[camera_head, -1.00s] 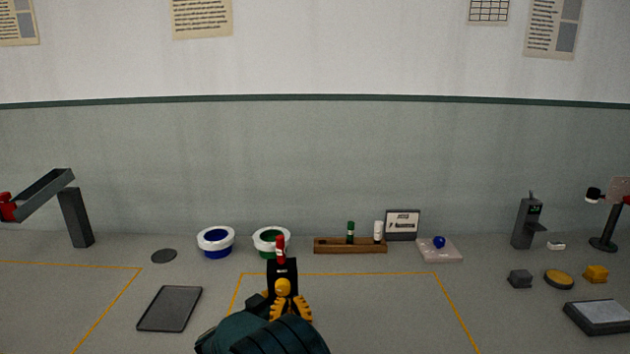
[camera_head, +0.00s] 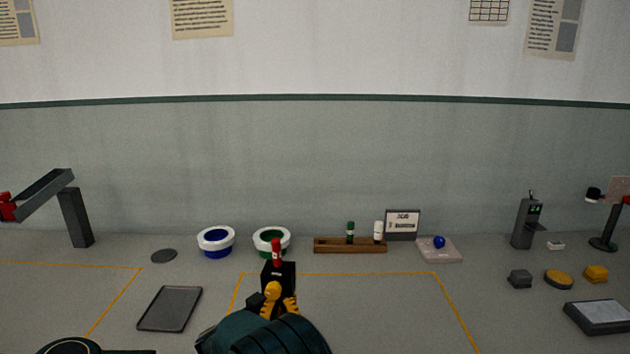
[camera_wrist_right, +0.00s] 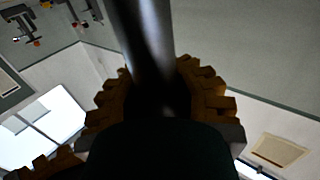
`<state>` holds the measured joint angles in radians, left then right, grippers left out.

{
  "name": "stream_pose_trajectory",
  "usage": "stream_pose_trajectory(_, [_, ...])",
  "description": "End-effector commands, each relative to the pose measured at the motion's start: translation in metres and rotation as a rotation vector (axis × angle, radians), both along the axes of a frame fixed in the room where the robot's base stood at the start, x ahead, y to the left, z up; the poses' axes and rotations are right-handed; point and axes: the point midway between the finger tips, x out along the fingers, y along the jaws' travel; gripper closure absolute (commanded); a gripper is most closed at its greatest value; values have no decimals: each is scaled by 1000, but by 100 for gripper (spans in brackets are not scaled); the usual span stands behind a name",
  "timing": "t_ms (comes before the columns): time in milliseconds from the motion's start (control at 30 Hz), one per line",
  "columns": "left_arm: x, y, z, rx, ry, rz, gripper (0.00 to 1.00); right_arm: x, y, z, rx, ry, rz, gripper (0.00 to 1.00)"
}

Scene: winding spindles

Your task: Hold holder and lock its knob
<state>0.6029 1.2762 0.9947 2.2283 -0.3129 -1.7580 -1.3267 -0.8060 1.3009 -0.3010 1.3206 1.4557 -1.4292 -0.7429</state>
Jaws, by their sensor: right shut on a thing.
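A black block-like piece with a red upright top (camera_head: 277,254), seemingly the holder (camera_head: 284,271) and its knob, shows at the middle front of the head view. My right gripper (camera_head: 275,298) has yellow fingers just below it, partly hidden behind my dark teal wrist. In the right wrist view, the yellow ridged fingers (camera_wrist_right: 165,105) close around a dark grey cylinder (camera_wrist_right: 148,40), seemingly part of the holder. The contact itself is in shadow. A dark rounded part, likely of my left arm, shows at the bottom left edge; its gripper is out of view.
Behind stand a blue-filled white tub (camera_head: 216,242) and a green-filled one (camera_head: 265,234). A wooden rack (camera_head: 335,246) and a small sign (camera_head: 403,224) stand right of them. A grey tray (camera_head: 169,309) lies at left. The outlined area right of my gripper is clear.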

Motion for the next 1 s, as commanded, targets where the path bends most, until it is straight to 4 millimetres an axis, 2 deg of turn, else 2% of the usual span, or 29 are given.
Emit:
stream_pose_trajectory(33, [1,1,7,-1,-13,2,100,-2,1,-6,-13,10,5,100])
stream_pose_trajectory(333, [2,2,9,-3,-16,4,100,-3,2,-8,-17,11,7,100])
stream_pose_trajectory(867, [2,5,2,-2,-16,5,100,-4,3,-7,-16,10,10,100])
stream_pose_trajectory(1000, [-5,4,1,-3,-15,4,100,-4,4,-7,-17,9,10,100])
